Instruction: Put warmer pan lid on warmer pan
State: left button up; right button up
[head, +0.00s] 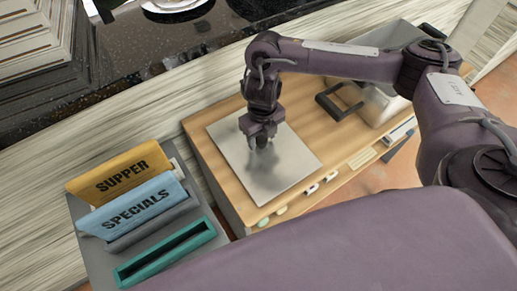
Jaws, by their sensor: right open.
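My right gripper (262,142) points down over a flat grey rectangular plate (285,175) on the wooden cabinet top. Its fingers are apart with nothing visible between them; I cannot tell whether the tips touch the plate. A shiny metal vessel (382,106) stands at the right of the cabinet top, partly hidden by my right arm. A black looped handle (336,102) shows at its left side. I cannot tell for sure which of these is the warmer pan or its lid. My left gripper is out of view.
A grey stand (98,262) at lower left holds a yellow SUPPER card (120,172), a blue SPECIALS card (137,207) and a teal tray (167,254). A dark speckled counter (130,50) and stacked items (40,45) lie at upper left. Wood (315,130) is bare between plate and handle.

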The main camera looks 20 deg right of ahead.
aim_at(262, 138)
grip_shut()
jog(key=shift+r+p, duration=0.5)
dwell(0.6)
jog(key=shift+r+p, duration=1.65)
jog(key=shift+p, duration=0.05)
